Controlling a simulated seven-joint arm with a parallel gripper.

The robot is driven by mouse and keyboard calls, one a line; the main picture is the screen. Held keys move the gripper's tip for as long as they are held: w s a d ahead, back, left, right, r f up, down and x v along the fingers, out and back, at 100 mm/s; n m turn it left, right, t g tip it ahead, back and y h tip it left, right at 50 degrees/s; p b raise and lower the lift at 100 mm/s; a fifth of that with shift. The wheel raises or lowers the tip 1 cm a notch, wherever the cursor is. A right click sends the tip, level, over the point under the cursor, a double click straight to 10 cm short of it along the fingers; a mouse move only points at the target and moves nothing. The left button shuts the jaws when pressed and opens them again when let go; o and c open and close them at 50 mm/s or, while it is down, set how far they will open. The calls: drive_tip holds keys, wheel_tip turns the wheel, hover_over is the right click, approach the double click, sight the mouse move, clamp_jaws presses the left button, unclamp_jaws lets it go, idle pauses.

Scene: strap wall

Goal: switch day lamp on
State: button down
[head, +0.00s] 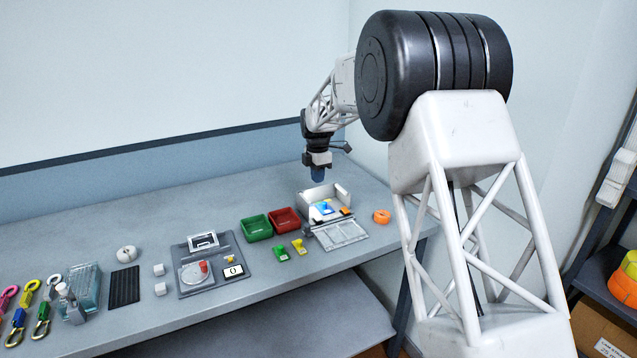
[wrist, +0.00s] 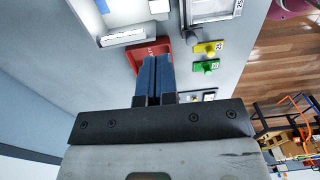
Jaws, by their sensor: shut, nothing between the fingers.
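My gripper (head: 318,175) is shut and empty, pointing down above the back of the bench, close to an open white box (head: 313,197). Its blue fingers (wrist: 155,68) are together in the wrist view, in front of part of a red tray. No part is clearly marked as the day lamp. A grey panel (head: 185,283) on the bench carries a round pale dial (head: 195,274), a red knob (head: 204,267), a small framed part (head: 203,241) and a plate reading 0 (head: 233,271). I cannot tell whether any of these belongs to the lamp.
Green (head: 256,228) and red (head: 285,220) trays stand between the panel and the white box. A yellow tag (head: 298,247) and a green tag (head: 281,253) lie in front. An orange ring (head: 382,216) is at right. Carabiners, a clear container and a black mat fill the left.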

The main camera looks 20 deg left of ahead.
drive_tip(key=shift+w+a, duration=0.25)
drive_tip(key=shift+r, duration=0.1)
idle(0.3)
wheel_tip(320, 180, up, 14)
drive_tip(key=w+a, duration=0.1)
drive_tip(key=shift+w+a, duration=0.3)
idle(0.3)
idle(0.5)
